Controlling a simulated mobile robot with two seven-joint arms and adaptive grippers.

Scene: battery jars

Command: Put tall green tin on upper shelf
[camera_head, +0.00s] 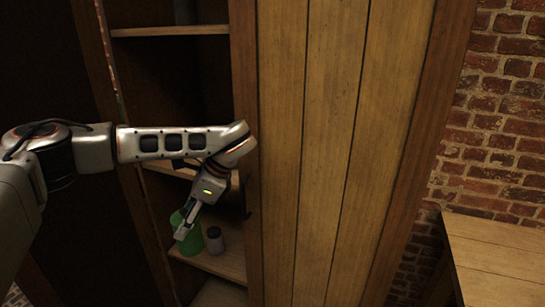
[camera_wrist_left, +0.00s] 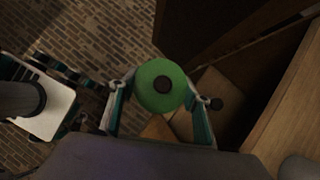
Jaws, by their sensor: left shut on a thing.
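The green tin (camera_head: 189,242) is at the front left of a lower shelf (camera_head: 232,265) in the open cabinet, partly hidden by my gripper. My left gripper (camera_head: 182,228) reaches down to it and is shut on it. In the left wrist view the tin's round green lid with a dark knob (camera_wrist_left: 152,98) sits between the two fingers of my left gripper (camera_wrist_left: 160,88). I cannot tell whether the tin's base touches the shelf. An upper shelf (camera_head: 170,30) shows near the top of the cabinet, its visible front part bare. My right gripper is not in view.
A small grey jar with a dark lid (camera_head: 214,240) stands close to the right of the tin. A middle shelf (camera_head: 166,170) lies above them, behind my arm. The wooden cabinet door (camera_head: 340,150) bounds the opening on the right. A wooden surface (camera_head: 495,255) stands at far right.

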